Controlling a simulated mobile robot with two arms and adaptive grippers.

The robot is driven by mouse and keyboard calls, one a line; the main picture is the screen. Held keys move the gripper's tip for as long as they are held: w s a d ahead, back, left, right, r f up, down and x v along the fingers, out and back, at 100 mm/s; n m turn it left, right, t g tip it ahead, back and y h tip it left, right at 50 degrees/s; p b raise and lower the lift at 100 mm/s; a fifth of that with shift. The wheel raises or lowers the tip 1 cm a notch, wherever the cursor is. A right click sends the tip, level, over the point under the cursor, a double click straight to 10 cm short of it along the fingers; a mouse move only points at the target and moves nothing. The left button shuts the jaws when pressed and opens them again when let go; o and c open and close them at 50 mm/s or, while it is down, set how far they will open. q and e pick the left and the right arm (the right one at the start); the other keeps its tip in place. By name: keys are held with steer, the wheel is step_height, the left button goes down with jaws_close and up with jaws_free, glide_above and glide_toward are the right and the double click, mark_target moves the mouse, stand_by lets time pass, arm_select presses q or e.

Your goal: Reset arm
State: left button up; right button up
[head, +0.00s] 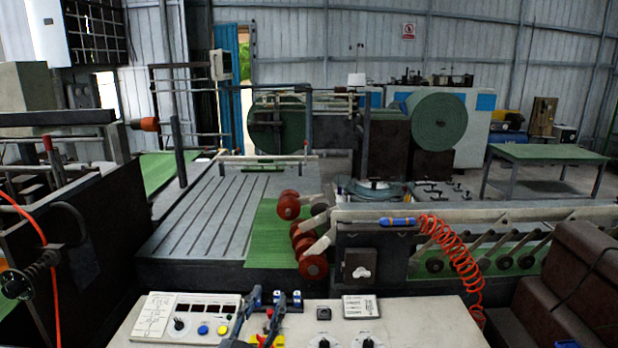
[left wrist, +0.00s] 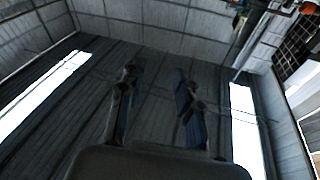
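My left gripper (head: 264,302) shows at the bottom of the head view, in front of the control panel (head: 420,322) with its knobs and buttons. Its two dark, bluish fingers stand apart and point up. In the left wrist view the fingers (left wrist: 157,85) are also apart, with only grey corrugated wall or roof behind the gap. Nothing is held between them. The rest of my left arm is mostly out of the head view. I cannot make out my right gripper in either view.
A grooved metal bed (head: 215,215) with green sheet (head: 272,235) and red rollers (head: 303,235) lies beyond the panel. A coiled orange hose (head: 455,255) hangs at the right beside a brown stepped block (head: 575,290). A dark machine frame (head: 75,235) stands at the left.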

arm_select(q)
steer(key=s+a+f+n+g+y, duration=0.45)
steer(key=a+f, duration=0.25)
steer(key=f, duration=0.4)
steer(key=s+a+f+g, duration=0.3)
steer(key=s+f+g, duration=0.4)
steer(key=s, duration=0.5)
steer(key=s+a+f+g, duration=0.3)
steer(key=s+f+g, duration=0.2)
steer(key=s+f, duration=0.6)
step_height(320, 180, down, 29)
steer(key=s+m+g+b, duration=0.1)
steer(key=s+b, duration=0.1)
steer(key=b, duration=0.5)
steer(key=s+a+f+b, duration=0.1)
steer(key=s+f+b, duration=0.1)
steer(key=s+f, duration=0.6)
steer(key=s+a+f+g+y+b, duration=0.1)
steer(key=s+f+b, duration=0.2)
steer(key=s+f, duration=0.6)
step_height(320, 180, down, 6)
steer(key=shift+s+a+f, duration=0.25)
steer(key=shift+a, duration=0.15)
